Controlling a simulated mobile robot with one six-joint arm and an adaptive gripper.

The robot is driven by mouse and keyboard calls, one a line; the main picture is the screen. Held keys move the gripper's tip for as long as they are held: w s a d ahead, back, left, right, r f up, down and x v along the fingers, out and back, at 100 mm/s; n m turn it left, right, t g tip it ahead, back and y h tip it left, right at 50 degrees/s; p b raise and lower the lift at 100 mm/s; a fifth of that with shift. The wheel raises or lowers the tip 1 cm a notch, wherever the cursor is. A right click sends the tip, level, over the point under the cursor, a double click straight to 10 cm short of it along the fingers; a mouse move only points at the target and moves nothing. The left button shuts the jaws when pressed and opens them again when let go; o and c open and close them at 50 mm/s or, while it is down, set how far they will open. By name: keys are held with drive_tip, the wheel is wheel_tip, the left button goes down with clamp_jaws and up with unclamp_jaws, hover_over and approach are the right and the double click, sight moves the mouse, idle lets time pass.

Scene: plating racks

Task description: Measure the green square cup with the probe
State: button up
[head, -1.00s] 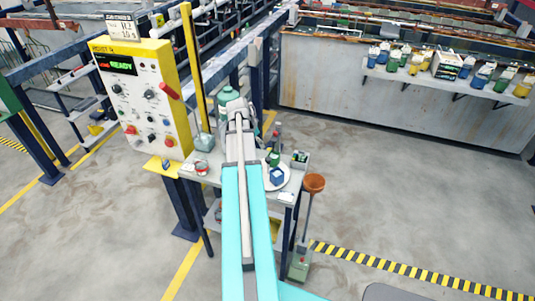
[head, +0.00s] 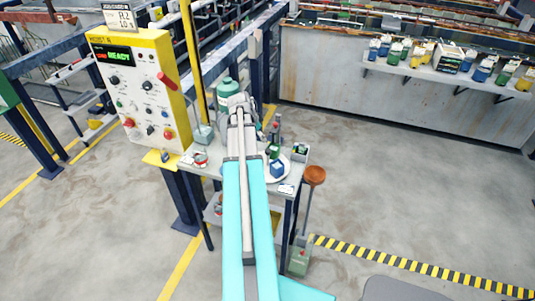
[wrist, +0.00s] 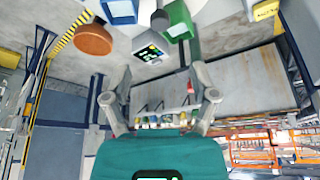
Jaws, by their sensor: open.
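In the wrist view the green cup (wrist: 178,20) and blue cup (wrist: 119,10) show at the top edge, partly cut off. A grey device with a lit screen (wrist: 150,47), perhaps the probe's meter, is between them. My gripper (head: 240,103) is over the table's back part, left of the cups. In the wrist view its fingers (wrist: 161,70) are spread, empty and apart from the cups. A teal shape (wrist: 160,150) fills the lower middle.
A control panel reading READY (head: 135,90) stands left of the table (head: 215,170). A wall shelf (head: 440,75) holds several bottles. Floor is free at right.

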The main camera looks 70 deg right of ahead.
sight(268, 150)
drive_tip(key=shift+b+x, duration=5)
drive_tip(key=shift+x, duration=0.75)
drive_tip(key=shift+c, duration=0.2)
drive_tip(key=shift+a, duration=0.1)
clamp_jaws()
